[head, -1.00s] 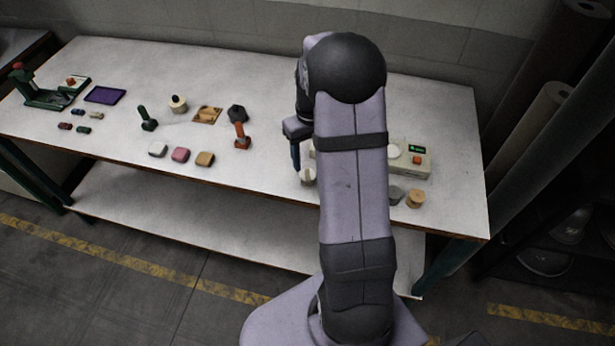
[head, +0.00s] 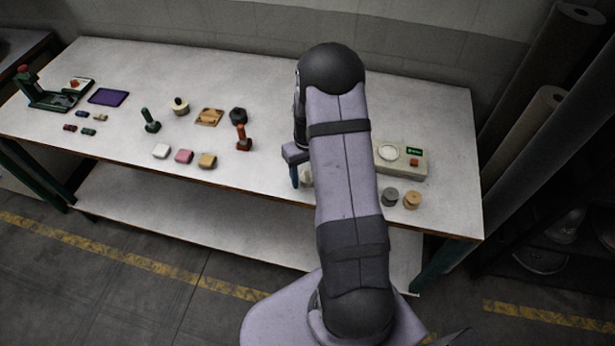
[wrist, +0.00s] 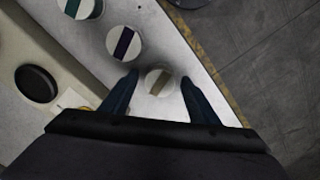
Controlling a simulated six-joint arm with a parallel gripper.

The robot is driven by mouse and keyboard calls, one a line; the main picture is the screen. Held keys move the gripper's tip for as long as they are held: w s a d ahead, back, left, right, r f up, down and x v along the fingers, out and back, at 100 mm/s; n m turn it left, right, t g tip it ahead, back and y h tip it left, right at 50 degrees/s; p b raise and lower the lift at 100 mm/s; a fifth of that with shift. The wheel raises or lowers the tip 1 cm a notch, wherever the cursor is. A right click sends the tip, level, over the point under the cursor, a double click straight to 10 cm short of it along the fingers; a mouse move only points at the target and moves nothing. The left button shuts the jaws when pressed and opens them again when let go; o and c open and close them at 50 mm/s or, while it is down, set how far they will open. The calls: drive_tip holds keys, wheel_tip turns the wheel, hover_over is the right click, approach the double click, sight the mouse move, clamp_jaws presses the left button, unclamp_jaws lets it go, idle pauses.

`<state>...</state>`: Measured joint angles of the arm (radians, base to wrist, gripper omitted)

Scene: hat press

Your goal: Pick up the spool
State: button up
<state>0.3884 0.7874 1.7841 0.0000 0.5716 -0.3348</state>
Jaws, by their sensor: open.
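A pale round spool (wrist: 160,82) with a tan band across its top stands on the table near the front edge. In the wrist view it sits between my fingertips, with a gap showing on either side. My gripper (wrist: 159,78) is open and empty. Whether the fingertips are level with the spool or above it, I cannot tell. In the head view my gripper (head: 295,177) points down, and a pale piece (head: 306,178) shows beside it, partly hidden by my arm.
A navy-banded round piece (wrist: 124,43) and a green-banded one (wrist: 80,8) stand close by. A beige box (head: 402,170) with a round plate is right of my arm. A grey spool (head: 390,196) and a tan spool (head: 411,200) stand before it. Several small objects lie further left.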

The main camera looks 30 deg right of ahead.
drive_tip(key=shift+f, duration=0.2)
drive_tip(key=shift+c, duration=0.6)
drive_tip(key=c, duration=1)
drive_tip(key=shift+r, duration=0.1)
